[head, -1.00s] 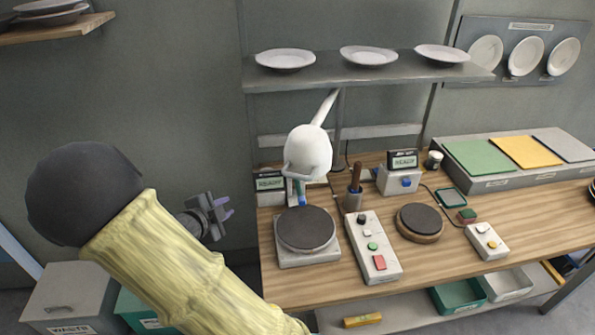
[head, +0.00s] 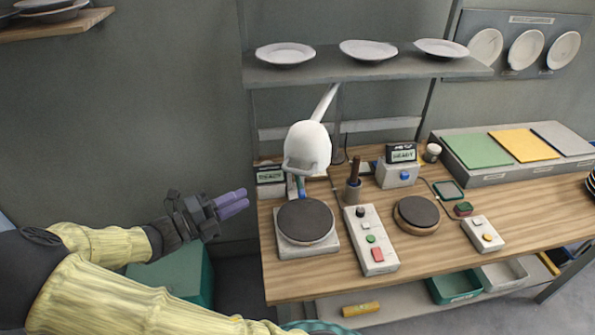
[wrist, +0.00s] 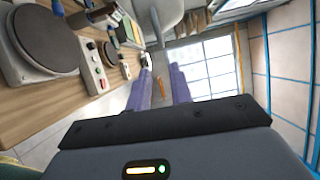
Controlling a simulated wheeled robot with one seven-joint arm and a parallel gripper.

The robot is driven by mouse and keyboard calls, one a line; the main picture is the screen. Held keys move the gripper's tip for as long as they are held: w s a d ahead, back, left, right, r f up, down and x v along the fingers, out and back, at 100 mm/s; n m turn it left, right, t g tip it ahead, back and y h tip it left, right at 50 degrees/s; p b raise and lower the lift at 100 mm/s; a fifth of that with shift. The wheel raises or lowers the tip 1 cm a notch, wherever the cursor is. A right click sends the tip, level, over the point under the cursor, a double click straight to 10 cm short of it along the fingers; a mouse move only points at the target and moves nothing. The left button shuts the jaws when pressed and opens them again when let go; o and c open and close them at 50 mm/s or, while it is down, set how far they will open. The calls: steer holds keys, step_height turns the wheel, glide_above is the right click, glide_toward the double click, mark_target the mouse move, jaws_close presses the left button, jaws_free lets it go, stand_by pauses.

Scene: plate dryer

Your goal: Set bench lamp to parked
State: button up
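The bench lamp (head: 308,146) has a rounded white head with a grey handle loop at its lower front. Its white arm rises behind the head toward the underside of the shelf, and the head hangs above the rear of the black round plate on the left of the bench. In the wrist view a white shape at the top (wrist: 160,14) looks like the lamp head, cut by the frame edge. My gripper (head: 236,203) is left of the bench, apart from the lamp and lower than it. Its purple fingers (wrist: 162,88) stand apart with nothing between them in the wrist view.
The wooden bench (head: 290,286) carries a black round plate (head: 305,222), a button box (head: 371,240), a tool cup (head: 353,192) and a second round plate (head: 416,213). A shelf with plates (head: 368,68) overhangs the lamp. A green bin (head: 172,280) stands below my gripper.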

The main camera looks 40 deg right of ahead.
mark_target(295, 173)
steer(key=d+p, duration=0.2)
steer(key=d, duration=0.3)
steer(key=s+d+p, duration=0.1)
steer(key=d+p, duration=0.1)
steer(key=d, duration=0.4)
steer(key=s+d+p, duration=0.1)
steer(key=d+p, duration=0.1)
steer(key=d, duration=0.3)
steer(key=shift+d+r+p, duration=0.3)
steer(key=shift+r, duration=0.05)
steer(key=shift+f, duration=0.1)
jaws_close()
